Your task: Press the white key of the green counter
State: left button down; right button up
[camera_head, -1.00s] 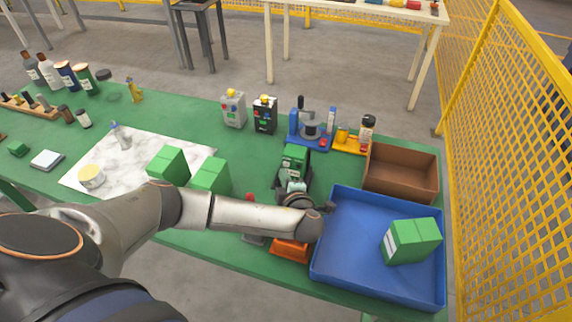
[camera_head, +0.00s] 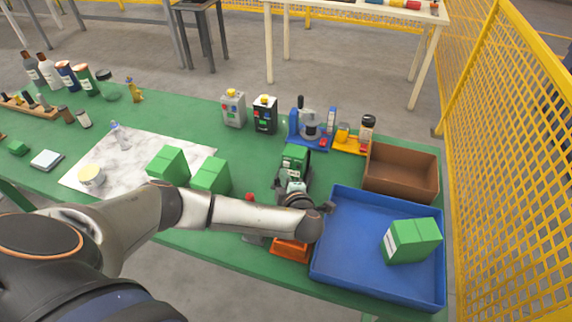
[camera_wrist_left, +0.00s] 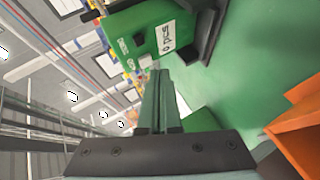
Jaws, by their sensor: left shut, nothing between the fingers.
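The green counter (camera_head: 295,156) stands on the green table, behind my left gripper in the head view. In the left wrist view the counter (camera_wrist_left: 150,28) shows at the top, tilted, with a white label reading "pcs". A small whitish piece, which looks like the white key (camera_wrist_left: 146,61), sticks out at its lower edge. My left gripper (camera_head: 292,184) is shut and empty in front of the counter. In the wrist view its fingertips (camera_wrist_left: 158,74) are very close to the white piece; I cannot tell whether they touch it.
A blue tray (camera_head: 345,265) with a green box (camera_head: 412,241) stands to the right, a brown bin (camera_head: 400,185) behind it. An orange object (camera_head: 290,249) lies below my forearm. Two green boxes stand left on a marble-patterned board (camera_head: 120,165). A blue fixture (camera_head: 308,130) stands behind the counter.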

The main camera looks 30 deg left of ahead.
dwell(0.4)
pick_arm(q)
jog(key=shift+w+a, duration=0.1)
jog(key=shift+w, duration=0.3)
jog(key=shift+w+a, duration=0.1)
jog(key=shift+w, duration=0.4)
dwell(0.5)
dwell(0.4)
jog(key=shift+s+d, duration=0.2)
jog(key=shift+s, duration=0.7)
jog(key=shift+s+d, duration=0.2)
jog(key=shift+s, duration=0.6)
jog(key=shift+s+d, duration=0.2)
jog(key=shift+s, duration=0.6)
jog(key=shift+s+d, duration=0.2)
jog(key=shift+s, duration=0.6)
